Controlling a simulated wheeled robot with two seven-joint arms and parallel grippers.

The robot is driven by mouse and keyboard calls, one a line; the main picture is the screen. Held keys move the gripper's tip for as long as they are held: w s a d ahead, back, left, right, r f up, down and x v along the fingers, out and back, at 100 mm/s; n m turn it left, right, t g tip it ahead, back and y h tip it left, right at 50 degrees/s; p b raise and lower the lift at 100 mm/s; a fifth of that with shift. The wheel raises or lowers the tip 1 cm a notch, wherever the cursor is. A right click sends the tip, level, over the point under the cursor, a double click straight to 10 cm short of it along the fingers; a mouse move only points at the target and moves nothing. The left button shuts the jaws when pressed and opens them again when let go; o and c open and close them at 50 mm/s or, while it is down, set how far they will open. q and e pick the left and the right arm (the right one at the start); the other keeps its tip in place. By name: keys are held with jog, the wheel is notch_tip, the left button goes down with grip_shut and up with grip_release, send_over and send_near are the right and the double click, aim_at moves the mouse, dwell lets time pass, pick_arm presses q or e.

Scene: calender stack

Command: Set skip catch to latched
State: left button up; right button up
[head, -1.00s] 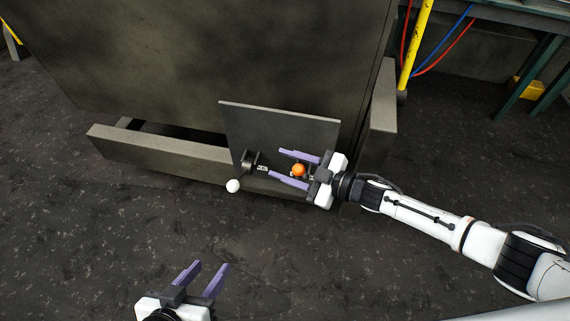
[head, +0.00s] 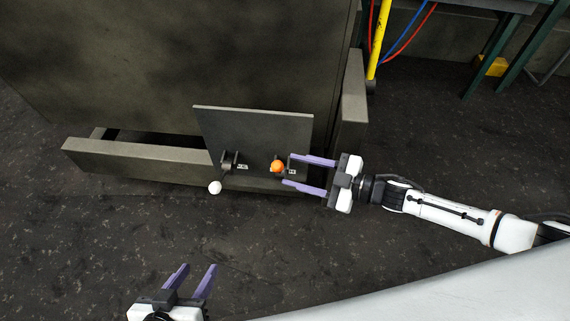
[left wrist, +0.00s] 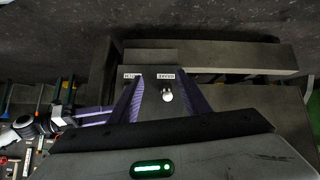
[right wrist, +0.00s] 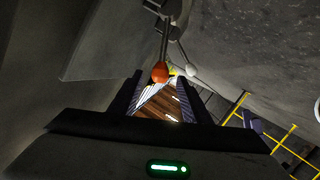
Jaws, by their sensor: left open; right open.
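My left gripper (head: 198,267) is open and empty, well in front of the panel. The left wrist view shows the white knob (left wrist: 167,96).
The large dark machine body (head: 170,60) rises behind the panel, with a low beam (head: 135,158) at left and a side post (head: 350,105) at right. A yellow pole (head: 378,40) and hoses stand further right. The dark floor in front is clear.

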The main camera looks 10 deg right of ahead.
pick_arm(q)
jog(key=shift+f, duration=0.15)
pick_arm(e)
jog(key=shift+s+d, duration=0.15)
